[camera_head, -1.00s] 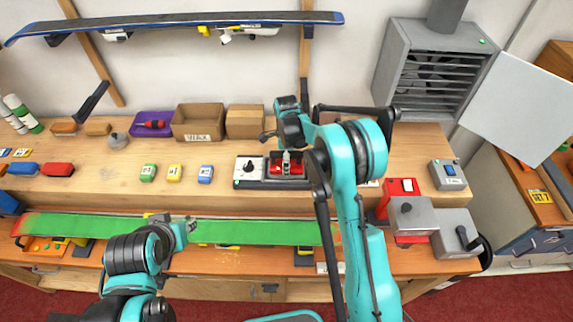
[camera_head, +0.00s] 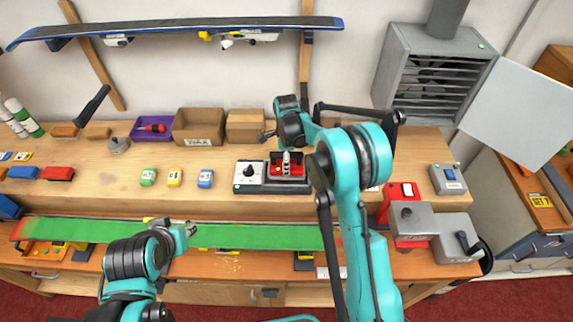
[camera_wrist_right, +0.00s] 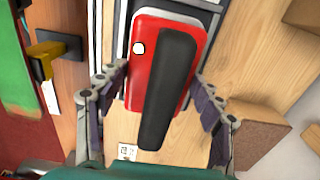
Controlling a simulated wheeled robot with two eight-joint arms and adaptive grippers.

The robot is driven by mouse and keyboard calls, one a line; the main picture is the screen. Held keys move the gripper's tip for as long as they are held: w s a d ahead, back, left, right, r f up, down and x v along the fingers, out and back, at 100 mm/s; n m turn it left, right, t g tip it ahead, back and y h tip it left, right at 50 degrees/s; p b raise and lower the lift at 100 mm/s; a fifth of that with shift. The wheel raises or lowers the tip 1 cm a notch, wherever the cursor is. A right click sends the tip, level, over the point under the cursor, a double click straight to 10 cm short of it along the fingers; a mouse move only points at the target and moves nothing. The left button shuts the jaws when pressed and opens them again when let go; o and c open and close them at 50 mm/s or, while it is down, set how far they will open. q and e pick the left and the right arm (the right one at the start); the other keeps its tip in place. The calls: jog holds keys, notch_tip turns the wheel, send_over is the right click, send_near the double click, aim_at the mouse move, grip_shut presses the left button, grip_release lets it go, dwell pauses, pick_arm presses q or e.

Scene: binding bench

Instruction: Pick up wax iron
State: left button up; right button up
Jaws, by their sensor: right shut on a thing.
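The wax iron (camera_head: 283,179) is red with a black handle and sits on its dark stand with a white dial unit (camera_head: 249,173) on the bench. The grey stand lies under and beside the iron there. In the head view my right arm partly covers that area, and its fingertips are hard to make out. My left gripper (camera_head: 190,231) is above the green ski; its finger opening is too small to judge.
A long green ski (camera_head: 245,237) lies along the front of the bench. Several colored wax blocks (camera_head: 174,178) stand left of the dial unit. Cardboard boxes (camera_head: 198,126) and a purple bin (camera_head: 151,129) stand behind. Grey and red machines (camera_head: 411,220) are at the right.

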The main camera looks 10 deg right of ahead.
jog(key=r, duration=0.2)
jog(key=shift+s+d+r, duration=0.2)
jog(key=shift+d+r, duration=0.1)
jog(key=shift+d, duration=0.05)
jog(key=s+d+r, duration=0.5)
jog(key=d+r, duration=0.1)
jog(key=d, duration=0.3)
jog(key=shift+s+d+r+p, duration=0.2)
jog(key=shift+s+p, duration=0.1)
